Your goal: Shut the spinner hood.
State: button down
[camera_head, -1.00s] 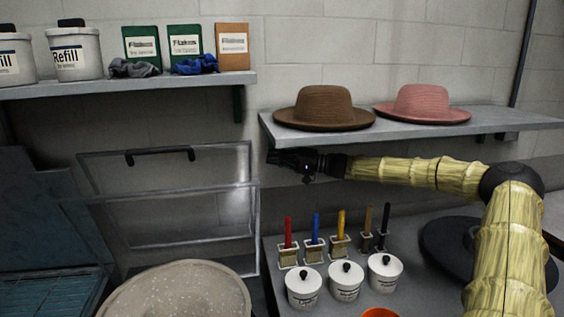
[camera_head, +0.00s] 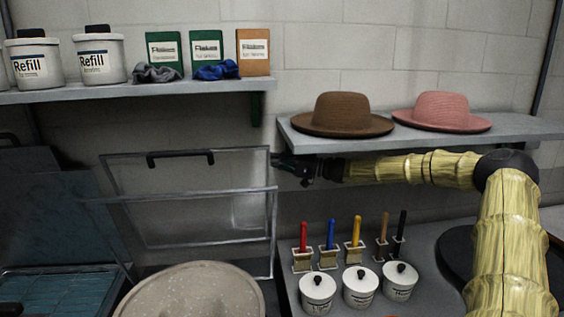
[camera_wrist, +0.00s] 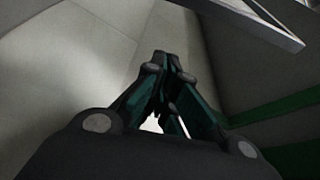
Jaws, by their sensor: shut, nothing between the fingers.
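The spinner hood is a clear panel in a thin grey frame (camera_head: 190,243), standing raised in the head view. A black bar handle (camera_head: 181,158) sits along its upper edge. My gripper (camera_head: 276,161) is shut and empty, just right of the hood's upper right corner and below the hat shelf. Whether it touches the frame cannot be told. In the wrist view, my gripper's fingers (camera_wrist: 165,60) are closed together at the tips. The handle cannot be made out there.
A grey shelf (camera_head: 520,131) with a brown hat (camera_head: 342,114) and a pink hat (camera_head: 441,111) hangs over my forearm. Lidded pots (camera_head: 360,285) and colored-handled brushes (camera_head: 330,235) stand below. A speckled round form (camera_head: 195,292) is in front of the hood. Another shelf (camera_head: 130,94) holds tubs and packets.

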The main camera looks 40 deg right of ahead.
jog(key=shift+s+a+f+p, duration=0.35)
jog(key=shift+s+a+p, duration=0.2)
jog(key=shift+s+p, duration=0.2)
jog(key=shift+s+a+f+p, duration=0.3)
jog(key=shift+s+a+p, duration=0.3)
jog(key=shift+s, duration=0.15)
jog(key=shift+f+b, duration=0.2)
jog(key=shift+b, duration=0.2)
